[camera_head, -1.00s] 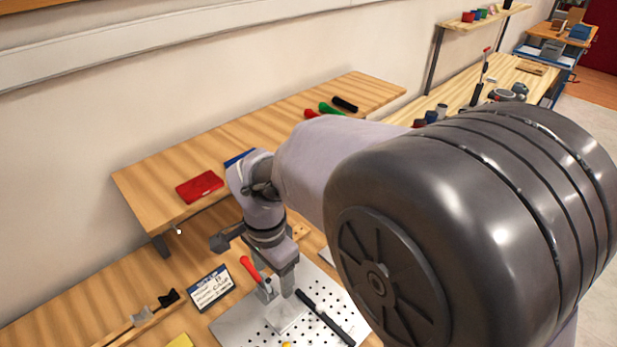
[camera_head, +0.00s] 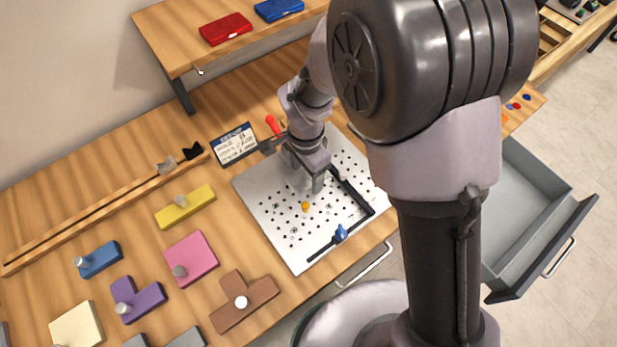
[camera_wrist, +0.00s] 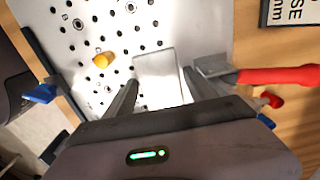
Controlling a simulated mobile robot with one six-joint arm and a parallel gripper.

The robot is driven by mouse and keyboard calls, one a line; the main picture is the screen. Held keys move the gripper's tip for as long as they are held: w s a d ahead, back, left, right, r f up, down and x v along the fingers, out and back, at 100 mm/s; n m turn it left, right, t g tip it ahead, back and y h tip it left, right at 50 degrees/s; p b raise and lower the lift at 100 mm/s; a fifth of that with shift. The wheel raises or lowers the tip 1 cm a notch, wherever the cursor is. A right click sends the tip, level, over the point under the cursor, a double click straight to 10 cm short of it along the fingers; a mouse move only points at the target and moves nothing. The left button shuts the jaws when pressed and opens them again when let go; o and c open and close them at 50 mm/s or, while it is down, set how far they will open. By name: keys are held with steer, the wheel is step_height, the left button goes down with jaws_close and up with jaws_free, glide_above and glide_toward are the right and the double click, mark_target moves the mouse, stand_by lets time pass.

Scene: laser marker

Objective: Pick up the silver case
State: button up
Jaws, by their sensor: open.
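The silver case (camera_wrist: 158,78), a flat pale rectangular block, lies on the perforated plate (camera_wrist: 195,22) in the wrist view. My gripper (camera_wrist: 162,84) is open, with one finger on each side of the near part of the case. The right finger is very close to the case's edge; I cannot tell if either finger touches. In the head view my gripper (camera_head: 318,187) points down over the plate (camera_head: 272,228), and the case is mostly hidden by my arm there.
A red-handled clamp (camera_wrist: 280,76) sits close by my right finger. An orange knob (camera_wrist: 103,60) is on the plate to the left. A black L-shaped stop with a blue knob (camera_head: 341,233) borders the plate. A label sign (camera_head: 235,145) stands behind. An open drawer (camera_head: 525,215) is at right.

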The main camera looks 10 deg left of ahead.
steer(key=shift+r, duration=0.25)
steer(key=c, duration=1.2)
